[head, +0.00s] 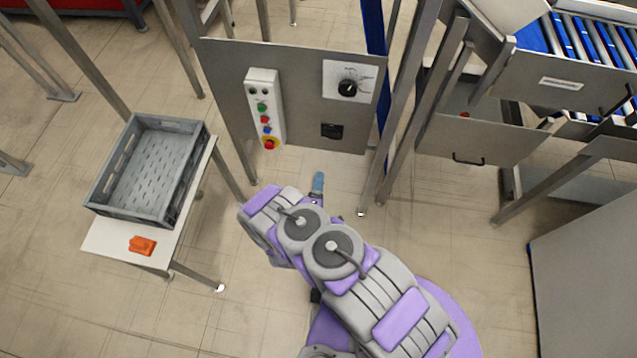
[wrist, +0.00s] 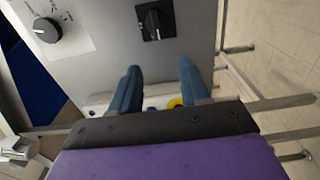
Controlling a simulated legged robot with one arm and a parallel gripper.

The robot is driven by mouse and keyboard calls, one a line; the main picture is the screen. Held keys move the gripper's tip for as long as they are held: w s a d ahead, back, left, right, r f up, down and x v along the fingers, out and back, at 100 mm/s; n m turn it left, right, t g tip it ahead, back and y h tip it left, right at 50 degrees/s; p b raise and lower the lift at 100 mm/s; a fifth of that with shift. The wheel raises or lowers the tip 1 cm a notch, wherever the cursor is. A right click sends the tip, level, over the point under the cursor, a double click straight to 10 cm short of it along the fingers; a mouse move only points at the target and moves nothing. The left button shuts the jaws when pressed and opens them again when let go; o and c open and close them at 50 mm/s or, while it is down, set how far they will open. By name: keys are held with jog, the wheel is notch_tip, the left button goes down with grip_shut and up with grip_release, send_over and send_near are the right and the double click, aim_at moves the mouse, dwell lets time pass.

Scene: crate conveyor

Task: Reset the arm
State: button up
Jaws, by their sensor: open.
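My gripper (head: 317,183) is raised in front of the grey control panel (head: 306,112), and only a blue fingertip shows past my arm in the head view. In the wrist view my gripper (wrist: 161,82) has its two blue fingers spread apart with nothing held between them. Behind them are the panel, a black rotary knob (wrist: 47,30) and a black switch (wrist: 156,20). A bit of yellow shows low between the fingers. I cannot tell how near the fingertips are to the panel.
A white button box (head: 264,108) is on the panel's left. A grey crate (head: 181,207) and an orange object (head: 143,245) stand on a white table (head: 110,241) at left. A roller conveyor (head: 560,82) is at upper right. Metal posts flank the panel.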

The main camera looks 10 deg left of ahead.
dwell(0.3)
jog(key=w+a+r+m+g, duration=0.3)
jog(key=w+r+m+g, duration=0.45)
jog(key=w+r, duration=0.2)
jog(key=s+d+r+m+g+y, duration=0.1)
jog(key=s+d+r+m+g, duration=0.1)
jog(key=r, duration=0.6)
jog(key=s+d+r+m+g+y, duration=0.1)
jog(key=s+d+r+m+g, duration=0.1)
jog(key=r, duration=0.5)
jog(key=s+d+r+m+g, duration=0.35)
jog(key=s+d+r, duration=0.55)
jog(key=s+r, duration=0.45)
jog(key=s+d+r+m+g, duration=0.1)
jog(key=s+d+r, duration=0.1)
jog(key=s, duration=0.6)
jog(key=s+d+r+g+h, duration=0.1)
jog(key=s+d+r+g, duration=0.1)
jog(key=s+d, duration=0.3)
jog(key=s+d+r+m+g, duration=0.1)
jog(key=s+d+r, duration=0.2)
jog(key=s, duration=0.8)
jog(key=shift+d+r+m+g, duration=0.15)
jog(key=shift+d+m+g, duration=0.2)
jog(key=shift+d, duration=0.25)
jog(key=shift+o, duration=0.3)
